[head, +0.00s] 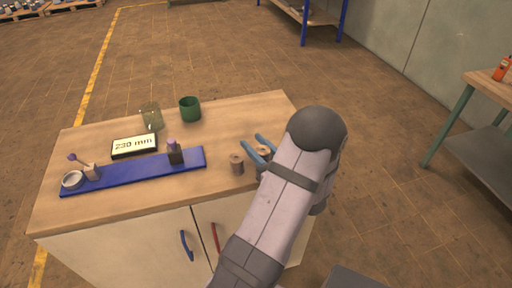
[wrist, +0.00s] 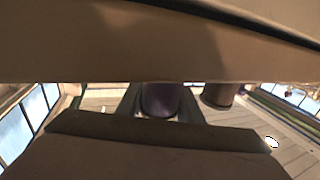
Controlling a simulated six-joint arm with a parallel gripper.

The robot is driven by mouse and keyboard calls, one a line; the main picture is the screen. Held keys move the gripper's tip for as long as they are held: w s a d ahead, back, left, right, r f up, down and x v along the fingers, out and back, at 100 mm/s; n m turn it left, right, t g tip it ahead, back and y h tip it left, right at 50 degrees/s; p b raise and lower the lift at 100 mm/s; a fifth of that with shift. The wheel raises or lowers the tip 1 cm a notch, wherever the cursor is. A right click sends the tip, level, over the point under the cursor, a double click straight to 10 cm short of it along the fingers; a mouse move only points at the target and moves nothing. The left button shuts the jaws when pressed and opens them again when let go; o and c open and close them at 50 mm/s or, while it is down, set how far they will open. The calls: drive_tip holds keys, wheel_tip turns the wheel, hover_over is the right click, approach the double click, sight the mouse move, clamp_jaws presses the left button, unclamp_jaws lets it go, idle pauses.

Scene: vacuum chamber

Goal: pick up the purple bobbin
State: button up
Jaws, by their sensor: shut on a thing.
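The purple bobbin (wrist: 160,98) shows in the wrist view between the two dark fingers of my gripper (wrist: 160,106). My gripper is shut on it. In the head view my gripper (head: 254,145) has blue fingers at the table's right side. A bobbin with a brown end (head: 264,150) shows in part by the fingers, and my arm hides much of it; its purple does not show there. I cannot tell whether the held bobbin touches the table. A brown bobbin (head: 237,164) stands upright just left of the fingers and also shows in the wrist view (wrist: 220,95).
On the wooden tabletop (head: 110,205) lies a blue strip (head: 135,174) bearing a white ring (head: 72,180), a purple-knobbed stick (head: 72,157) and a dark purple-topped item (head: 175,153). Behind are a "230 mm" display (head: 134,145), a clear glass (head: 152,116) and a green cup (head: 190,109).

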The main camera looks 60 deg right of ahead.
wheel_tip(320, 180, up, 9)
drive_tip(key=shift+r, duration=0.15)
idle(0.4)
drive_tip(key=w+a+f+n+t+y+p, duration=0.15)
drive_tip(key=w+a+n+y+p, duration=0.35)
drive_tip(key=w+a, duration=0.55)
drive_tip(key=w+a+f+n+y+p, duration=0.1)
drive_tip(key=w+a+f+n+y, duration=0.1)
drive_tip(key=w+a+y, duration=0.8)
drive_tip(key=s+a+f+n+g+y, duration=0.1)
drive_tip(key=s+a+f+n, duration=0.1)
drive_tip(key=a+f, duration=0.5)
drive_tip(key=s+a+f+n+y+b, duration=0.1)
drive_tip(key=a+f, duration=0.6)
drive_tip(key=a, duration=0.8)
drive_tip(key=shift+s+a+f+n+g, duration=0.15)
drive_tip(key=shift+s+a+n+g, duration=0.15)
drive_tip(key=shift+s+n, duration=0.3)
drive_tip(key=shift+w+d, duration=0.1)
drive_tip(key=shift+d, duration=0.05)
